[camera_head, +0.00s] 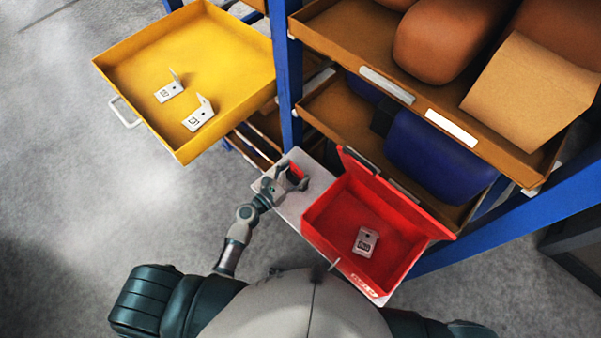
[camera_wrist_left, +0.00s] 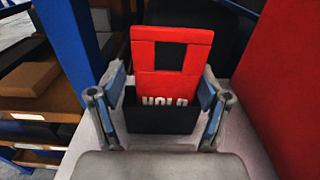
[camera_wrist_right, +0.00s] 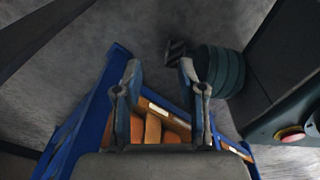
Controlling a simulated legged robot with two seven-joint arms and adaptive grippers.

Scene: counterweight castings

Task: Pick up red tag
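The red tag (camera_wrist_left: 172,82), with a square hole and white lettering reading "HOLD", stands upright in a black holder (camera_wrist_left: 160,120) in the left wrist view. In the head view the tag (camera_head: 296,172) is a small red patch on the pale shelf top, partly hidden by my left gripper (camera_head: 289,180). My left gripper is open, with its fingers (camera_wrist_left: 162,92) on either side of the tag and holder; I see no clear grip. My right gripper (camera_wrist_right: 160,85) is open and empty over the floor in its wrist view; the head view does not show it.
A red open box (camera_head: 318,218) with a raised lid stands right of the tag, a grey tagged piece (camera_head: 366,241) inside. A yellow drawer (camera_head: 235,55) holds two numbered brackets. The blue rack (camera_head: 287,75) with loaded shelves rises behind. Floor on the left is clear.

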